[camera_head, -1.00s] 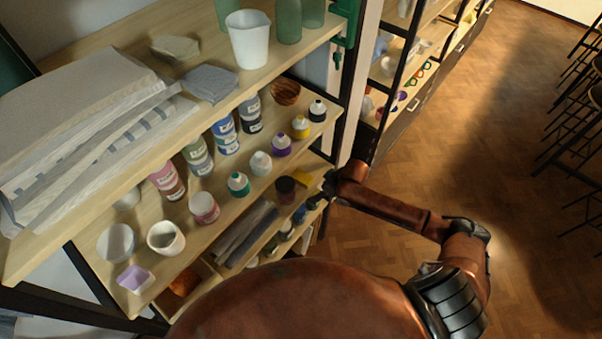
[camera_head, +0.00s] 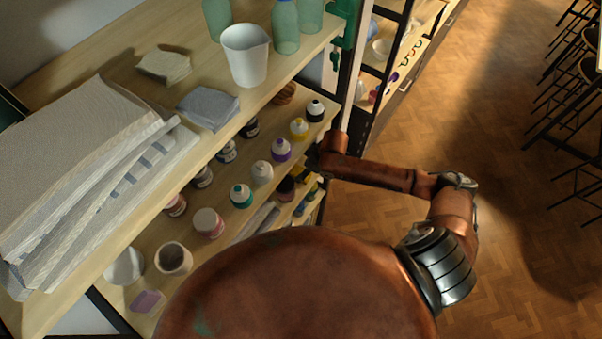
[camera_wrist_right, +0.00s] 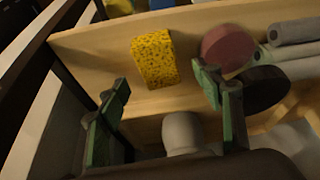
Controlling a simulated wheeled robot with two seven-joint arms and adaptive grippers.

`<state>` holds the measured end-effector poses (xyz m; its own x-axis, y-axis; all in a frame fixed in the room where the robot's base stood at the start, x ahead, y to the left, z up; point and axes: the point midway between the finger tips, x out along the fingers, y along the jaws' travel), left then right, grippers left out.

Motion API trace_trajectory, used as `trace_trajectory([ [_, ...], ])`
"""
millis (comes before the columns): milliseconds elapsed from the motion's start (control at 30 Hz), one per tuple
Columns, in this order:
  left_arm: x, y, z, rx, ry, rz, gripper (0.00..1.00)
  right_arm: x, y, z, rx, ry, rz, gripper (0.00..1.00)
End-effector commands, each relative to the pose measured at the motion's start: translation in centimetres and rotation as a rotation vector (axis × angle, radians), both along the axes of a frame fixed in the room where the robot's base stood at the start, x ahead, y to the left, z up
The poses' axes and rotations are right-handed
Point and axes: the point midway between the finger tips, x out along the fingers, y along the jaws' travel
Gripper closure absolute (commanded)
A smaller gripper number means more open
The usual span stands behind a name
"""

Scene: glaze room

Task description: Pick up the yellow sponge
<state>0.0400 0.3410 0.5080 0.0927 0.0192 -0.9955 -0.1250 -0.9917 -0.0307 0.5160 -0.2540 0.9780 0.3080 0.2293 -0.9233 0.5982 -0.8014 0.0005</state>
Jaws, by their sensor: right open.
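The yellow sponge (camera_wrist_right: 154,59) shows in the right wrist view, lying on a wooden shelf with its speckled face visible. In the head view only a small yellow patch (camera_head: 303,172), likely the sponge, shows beside my right arm. My right gripper (camera_wrist_right: 161,88) is open and empty, with its green-padded fingers spread to either side just short of the sponge. In the head view the right gripper (camera_head: 315,160) is small and partly hidden at the shelf's right end. My left gripper is not in view.
A reddish round jar (camera_wrist_right: 228,46) and a dark round thing (camera_wrist_right: 266,88) are close by the right finger. Grey rolls (camera_wrist_right: 295,30) lie farther right. The upper shelf (camera_head: 290,82) holds folded cloths, a white beaker (camera_head: 247,58) and green bottles. Wooden floor at right is open.

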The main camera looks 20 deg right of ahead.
Motion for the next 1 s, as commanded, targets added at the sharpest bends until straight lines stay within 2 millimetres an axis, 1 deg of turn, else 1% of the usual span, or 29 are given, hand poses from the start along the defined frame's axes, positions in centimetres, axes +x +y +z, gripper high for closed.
trace_trajectory([
  [33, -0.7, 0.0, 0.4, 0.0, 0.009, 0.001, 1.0, 0.3, 0.2, -0.7, 0.0, 0.003, -0.001, 0.4],
  [67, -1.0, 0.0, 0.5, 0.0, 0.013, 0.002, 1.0, 0.4, 0.3, -1.1, 0.0, 0.003, -0.001, 0.4],
  [167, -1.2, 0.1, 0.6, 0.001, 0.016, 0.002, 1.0, 0.8, 0.5, -2.4, 0.001, 0.002, -0.001, 0.4],
  [300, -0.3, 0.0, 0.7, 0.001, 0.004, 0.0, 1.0, 1.1, 0.6, -3.4, 0.0, 0.0, -0.001, 0.4],
  [433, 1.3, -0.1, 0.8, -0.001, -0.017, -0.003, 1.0, 1.1, 0.6, -3.5, -0.001, -0.001, -0.003, 0.4],
  [533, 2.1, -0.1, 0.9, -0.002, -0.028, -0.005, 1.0, 1.0, 0.5, -3.5, -0.001, 0.0, -0.004, 0.41],
  [667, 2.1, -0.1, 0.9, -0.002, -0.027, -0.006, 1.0, 1.0, 0.5, -3.5, 0.0, 0.0, -0.004, 0.49],
  [1000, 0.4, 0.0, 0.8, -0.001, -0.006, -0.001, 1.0, 1.0, 0.5, -3.4, -0.001, 0.001, -0.004, 0.73],
])
